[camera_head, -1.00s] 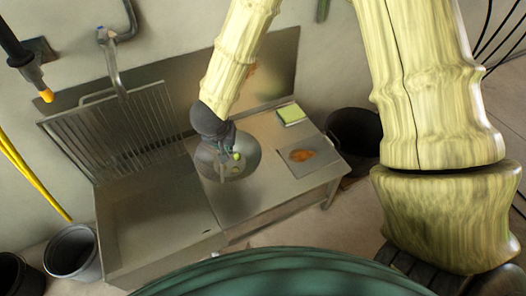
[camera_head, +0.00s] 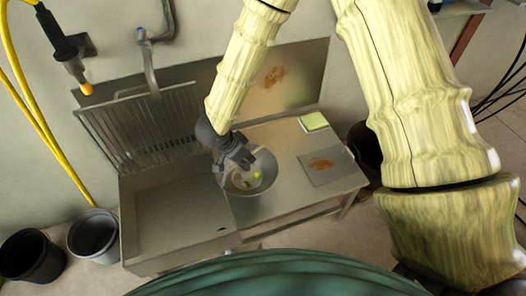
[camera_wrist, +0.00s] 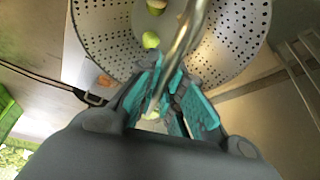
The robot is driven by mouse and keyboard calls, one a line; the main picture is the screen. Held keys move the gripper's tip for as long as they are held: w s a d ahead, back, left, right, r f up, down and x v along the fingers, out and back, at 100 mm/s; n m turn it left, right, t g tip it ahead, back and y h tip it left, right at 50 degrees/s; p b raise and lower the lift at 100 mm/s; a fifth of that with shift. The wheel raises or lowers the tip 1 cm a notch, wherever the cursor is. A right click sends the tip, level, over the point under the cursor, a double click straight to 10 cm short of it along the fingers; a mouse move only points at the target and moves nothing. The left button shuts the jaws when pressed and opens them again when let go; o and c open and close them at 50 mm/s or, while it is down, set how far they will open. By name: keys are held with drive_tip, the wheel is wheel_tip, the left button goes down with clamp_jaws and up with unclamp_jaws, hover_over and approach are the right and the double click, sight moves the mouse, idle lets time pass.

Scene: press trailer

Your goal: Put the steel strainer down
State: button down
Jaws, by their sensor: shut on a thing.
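The steel strainer (camera_head: 240,185) is a round perforated metal bowl over the counter just right of the sink. Its holed wall also fills the top of the wrist view (camera_wrist: 105,28). A few small green and pale pieces (camera_wrist: 151,40) lie inside it. My gripper (camera_head: 242,158) is at the strainer's far left side. In the wrist view my teal-padded fingers (camera_wrist: 170,108) are closed on a steel bar of the strainer that runs up over the bowl. I cannot tell whether the bowl's underside touches the counter.
The steel counter (camera_head: 290,192) has a green-topped block (camera_head: 313,121) at the back and a plate with an orange-brown patch (camera_head: 322,164) at right. The sink (camera_head: 175,215) and upright rack (camera_head: 150,125) are left. Dark buckets (camera_head: 93,235) stand on the floor.

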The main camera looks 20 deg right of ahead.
sight(262, 150)
drive_tip(key=w+d, duration=0.2)
drive_tip(key=w+d+b, duration=0.1)
drive_tip(key=w+d, duration=0.1)
drive_tip(key=w+d+f, duration=0.1)
drive_tip(key=w+d, duration=0.1)
drive_tip(key=d, duration=0.1)
drive_tip(key=shift+b, duration=0.35)
drive_tip(key=shift+d+f+b, duration=0.1)
drive_tip(key=shift+f+b, duration=0.8)
drive_tip(key=shift+f, duration=0.75)
drive_tip(key=shift+f, duration=0.15)
drive_tip(key=c, duration=1.5)
unclamp_jaws()
drive_tip(key=shift+c, duration=0.2)
drive_tip(key=p+v, duration=0.4)
drive_tip(key=v, duration=0.8)
